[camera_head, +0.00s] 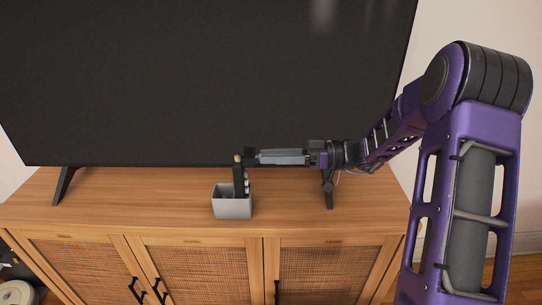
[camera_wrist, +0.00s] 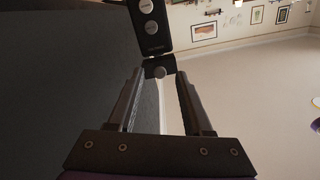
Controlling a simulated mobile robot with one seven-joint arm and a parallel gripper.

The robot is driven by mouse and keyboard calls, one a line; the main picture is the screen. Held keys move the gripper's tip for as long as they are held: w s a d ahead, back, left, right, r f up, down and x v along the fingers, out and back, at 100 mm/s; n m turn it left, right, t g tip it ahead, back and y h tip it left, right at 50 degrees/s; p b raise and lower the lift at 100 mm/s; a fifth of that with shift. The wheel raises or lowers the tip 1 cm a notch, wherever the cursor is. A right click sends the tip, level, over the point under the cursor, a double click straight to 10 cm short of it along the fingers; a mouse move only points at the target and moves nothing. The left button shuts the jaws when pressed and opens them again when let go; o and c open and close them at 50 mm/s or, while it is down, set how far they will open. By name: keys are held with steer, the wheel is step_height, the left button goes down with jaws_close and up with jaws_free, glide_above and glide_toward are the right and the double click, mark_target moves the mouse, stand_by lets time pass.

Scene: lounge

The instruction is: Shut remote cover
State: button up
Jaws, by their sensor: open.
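A black remote (camera_head: 238,178) stands upright in a small grey holder (camera_head: 233,207) on the wooden cabinet. A small yellowish spot shows near its top. My gripper (camera_head: 251,157) reaches in level from the right, its tips at the remote's upper end. In the wrist view the remote (camera_wrist: 151,25) shows round grey buttons. My gripper (camera_wrist: 160,78) is open around or just short of that piece; contact is unclear.
A large dark television (camera_head: 210,80) stands close behind the holder, with one foot (camera_head: 64,186) at left and another (camera_head: 328,192) below my arm. The cabinet top (camera_head: 130,195) is clear left of the holder. Its front edge is near the holder.

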steer(key=shift+a, duration=0.25)
jaws_close()
